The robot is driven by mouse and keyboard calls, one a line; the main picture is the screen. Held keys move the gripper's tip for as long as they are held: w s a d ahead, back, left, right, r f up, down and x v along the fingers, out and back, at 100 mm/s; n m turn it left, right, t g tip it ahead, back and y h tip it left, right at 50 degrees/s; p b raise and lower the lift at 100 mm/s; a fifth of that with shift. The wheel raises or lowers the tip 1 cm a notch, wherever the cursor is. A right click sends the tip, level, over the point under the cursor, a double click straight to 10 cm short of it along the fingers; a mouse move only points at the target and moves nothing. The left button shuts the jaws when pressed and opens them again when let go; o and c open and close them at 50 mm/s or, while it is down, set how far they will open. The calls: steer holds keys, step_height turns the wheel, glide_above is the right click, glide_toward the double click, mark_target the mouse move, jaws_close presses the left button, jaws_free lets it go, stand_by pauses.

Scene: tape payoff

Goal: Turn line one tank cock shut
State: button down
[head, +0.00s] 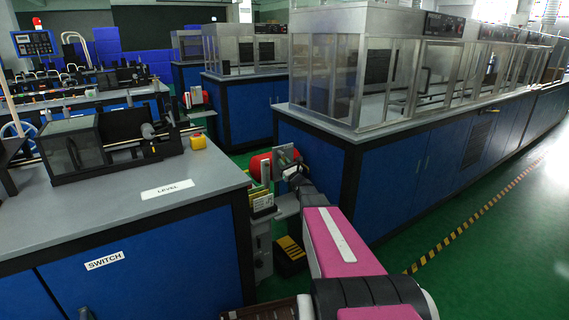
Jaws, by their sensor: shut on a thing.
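My gripper (292,172) is at the far end of my pink arm, in the gap between two blue-sided benches. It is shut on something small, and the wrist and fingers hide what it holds. A grey plate (284,153) stands just behind the gripper, and a red round body (258,167) is just left of it. I cannot make out the tank cock or its handle angle, and no label for line one can be read.
The left bench (110,205) carries a dark machine and a yellow box (198,142) with a red button; labels read LEVEL (167,189) and SWITCH (104,261). A glazed steel cabinet (355,75) tops the right bench. Green floor is open beyond the striped line (470,222).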

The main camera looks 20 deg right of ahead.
steer(key=shift+s+a+f+m+h, duration=0.15)
steer(key=shift+m+h, duration=0.1)
steer(key=shift+m, duration=0.3)
steer(key=shift+w+a+r+m+h, duration=0.15)
steer(key=shift+m+h, duration=0.1)
steer(key=shift+m, duration=0.3)
steer(key=shift+s, duration=0.1)
steer(key=c, duration=1.1)
jaws_free()
steer(key=shift+s, duration=0.1)
steer(key=v, duration=1)
steer(key=shift+s+f, duration=0.25)
steer(key=shift+f, duration=0.15)
